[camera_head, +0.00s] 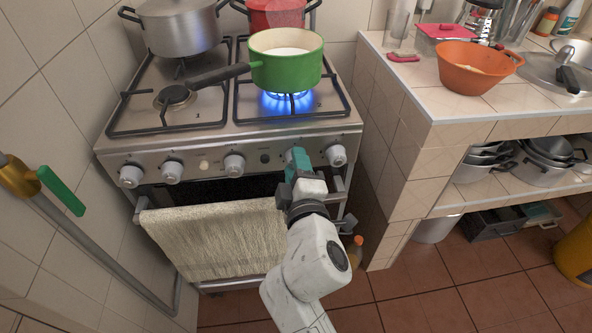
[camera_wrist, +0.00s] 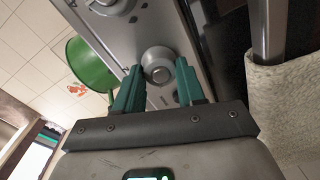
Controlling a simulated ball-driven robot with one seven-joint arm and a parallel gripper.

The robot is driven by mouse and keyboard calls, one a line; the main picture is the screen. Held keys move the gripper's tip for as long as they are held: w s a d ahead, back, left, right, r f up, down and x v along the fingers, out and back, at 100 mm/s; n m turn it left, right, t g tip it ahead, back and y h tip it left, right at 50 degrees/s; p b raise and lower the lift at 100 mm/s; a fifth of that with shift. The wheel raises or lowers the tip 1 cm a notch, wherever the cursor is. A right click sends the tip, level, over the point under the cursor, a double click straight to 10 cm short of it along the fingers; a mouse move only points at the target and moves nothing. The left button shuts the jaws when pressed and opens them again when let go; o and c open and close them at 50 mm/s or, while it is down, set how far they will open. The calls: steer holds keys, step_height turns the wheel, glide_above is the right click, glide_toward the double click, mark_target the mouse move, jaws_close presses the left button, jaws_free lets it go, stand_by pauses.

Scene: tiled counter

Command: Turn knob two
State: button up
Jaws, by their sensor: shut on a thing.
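The stove's front panel carries a row of round grey knobs. In the head view I see knobs at the far left (camera_head: 130,176), second from left (camera_head: 172,173), middle (camera_head: 235,165) and far right (camera_head: 337,155). My gripper (camera_head: 297,160) is at the panel between the middle and far right knobs, its green fingers covering what is behind them. In the wrist view a round knob (camera_wrist: 158,64) sits between the two green fingertips of my gripper (camera_wrist: 158,78), which is shut on it. No knob numbers are readable.
A green pot (camera_head: 286,72) of white liquid stands over a lit blue flame (camera_head: 290,101). A grey pot (camera_head: 180,27) and a red pot (camera_head: 277,14) stand behind. A towel (camera_head: 217,240) hangs on the oven handle below. A tiled counter (camera_head: 440,100) is at right.

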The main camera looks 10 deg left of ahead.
steer(key=m+b, duration=0.3)
steer(key=m, duration=0.2)
steer(key=m+b, duration=0.3)
steer(key=m, duration=0.3)
steer(key=shift+d+f+m+y, duration=0.2)
steer(key=shift+m+y, duration=0.1)
steer(key=shift+y, duration=0.1)
steer(key=shift+w, duration=0.1)
stand_by(0.3)
steer(key=o, duration=1.1)
steer(key=shift+r, duration=0.15)
steer(key=shift+c, duration=0.2)
steer(key=v, duration=1.1)
steer(key=shift+w, duration=0.1)
